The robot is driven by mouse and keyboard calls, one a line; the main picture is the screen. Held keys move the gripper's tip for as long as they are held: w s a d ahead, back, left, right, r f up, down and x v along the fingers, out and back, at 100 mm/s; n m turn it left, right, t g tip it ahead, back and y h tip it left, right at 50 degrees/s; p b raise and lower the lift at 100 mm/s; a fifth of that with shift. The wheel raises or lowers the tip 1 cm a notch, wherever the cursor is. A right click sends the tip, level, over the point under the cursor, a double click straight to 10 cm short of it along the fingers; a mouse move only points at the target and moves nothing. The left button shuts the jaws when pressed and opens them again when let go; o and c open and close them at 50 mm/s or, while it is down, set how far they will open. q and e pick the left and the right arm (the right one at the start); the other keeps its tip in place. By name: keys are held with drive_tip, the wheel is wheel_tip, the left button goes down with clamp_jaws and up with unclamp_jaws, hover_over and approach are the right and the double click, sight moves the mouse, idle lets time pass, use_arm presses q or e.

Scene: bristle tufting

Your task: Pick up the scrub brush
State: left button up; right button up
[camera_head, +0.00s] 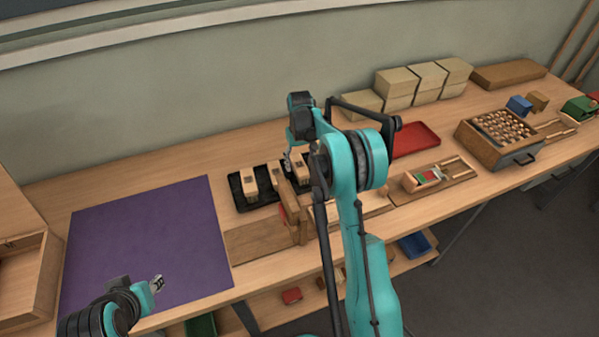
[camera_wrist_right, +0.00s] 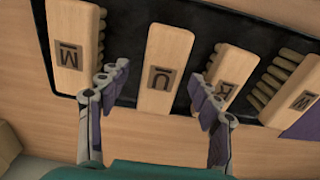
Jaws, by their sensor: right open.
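Wooden brushes stand in a black tray (camera_head: 240,203) at the middle of the bench. In the right wrist view they carry dark stamped letters: an M brush (camera_wrist_right: 78,45), a U brush (camera_wrist_right: 163,70), one with a letter like R (camera_wrist_right: 225,80), and a W brush (camera_wrist_right: 295,95). Bristles show beside all but the U brush. I cannot tell by name which is the scrub brush. My right gripper (camera_wrist_right: 158,88) is open and empty, its fingers on either side of the U brush, apparently not touching it. My left gripper (camera_head: 156,284) hangs over the purple mat (camera_head: 150,235); its jaws are too small to read.
A red tray (camera_head: 415,140), stacked tan blocks (camera_head: 428,80) and a case of round pieces (camera_head: 490,150) lie to the right. An open wooden box (camera_head: 40,270) is at far left. The purple mat is clear.

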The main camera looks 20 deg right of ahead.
wheel_tip(320, 180, down, 3)
drive_tip(key=shift+r+b, duration=0.1)
drive_tip(key=shift+b, duration=0.25)
drive_tip(key=c, duration=1.3)
drive_tip(key=shift+r, duration=0.1)
drive_tip(key=shift+c, duration=0.2)
